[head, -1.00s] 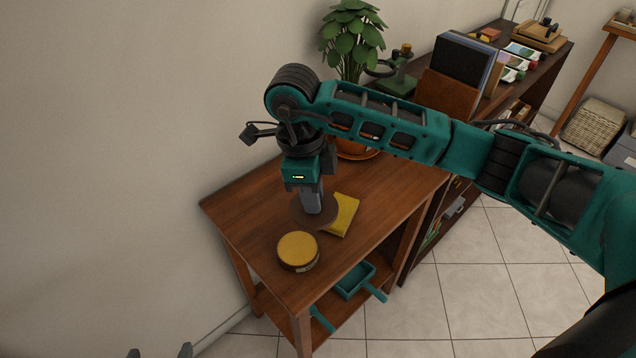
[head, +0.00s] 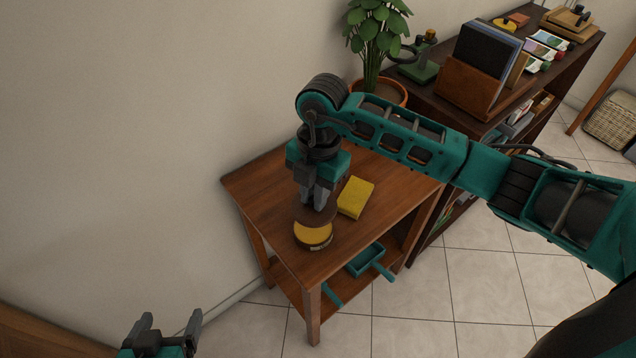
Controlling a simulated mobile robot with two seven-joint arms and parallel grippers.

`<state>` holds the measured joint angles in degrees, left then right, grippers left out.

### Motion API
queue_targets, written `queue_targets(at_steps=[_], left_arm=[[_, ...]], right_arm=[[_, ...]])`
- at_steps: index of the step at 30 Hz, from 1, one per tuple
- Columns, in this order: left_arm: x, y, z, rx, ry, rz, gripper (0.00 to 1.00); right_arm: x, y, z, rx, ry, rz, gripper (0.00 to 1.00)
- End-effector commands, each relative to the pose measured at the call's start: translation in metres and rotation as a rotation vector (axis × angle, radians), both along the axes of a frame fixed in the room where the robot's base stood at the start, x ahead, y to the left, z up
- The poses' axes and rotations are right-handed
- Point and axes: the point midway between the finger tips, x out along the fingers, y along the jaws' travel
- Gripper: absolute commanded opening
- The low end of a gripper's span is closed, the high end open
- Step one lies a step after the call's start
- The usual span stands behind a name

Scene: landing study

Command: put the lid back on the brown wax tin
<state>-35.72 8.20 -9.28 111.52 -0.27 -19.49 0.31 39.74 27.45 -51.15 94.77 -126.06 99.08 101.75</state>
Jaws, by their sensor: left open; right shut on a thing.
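The wax tin (head: 314,238), a round low tin with a yellow top face, stands near the front of the small wooden table. My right gripper (head: 319,203) points down and is shut on the brown disc-shaped lid (head: 331,215). The lid covers the far part of the tin in this view; the near part of the yellow face still shows. I cannot tell whether lid and tin touch. My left gripper (head: 172,326) is open and empty at the bottom left, well away from the tin.
A yellow block (head: 356,198) lies on the wooden table (head: 262,190) just right of the lid. A potted plant (head: 378,40) stands behind. A dark shelf (head: 440,110) with a file holder (head: 470,92) is at the right. A teal tray (head: 366,260) sits on the table's lower shelf.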

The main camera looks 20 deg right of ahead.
Motion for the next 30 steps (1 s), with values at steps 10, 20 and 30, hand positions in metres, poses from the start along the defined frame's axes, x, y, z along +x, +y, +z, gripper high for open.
queue_targets(at_steps=[10, 20, 30], left_arm=[[-0.002, 0.0, 0.0, 0.001, 0.002, 0.001, 0.86], [-0.002, 0.0, -0.021, 0.001, 0.005, 0.0, 0.86], [-0.004, -0.001, -0.05, 0.001, 0.019, -0.001, 0.86]], right_arm=[[-0.001, 0.003, -0.004, 0.0, 0.0, -0.223, 0.0], [-0.001, 0.003, -0.026, 0.0, 0.001, -0.224, 0.0], [-0.001, 0.003, -0.057, 0.0, 0.001, -0.223, 0.0]])
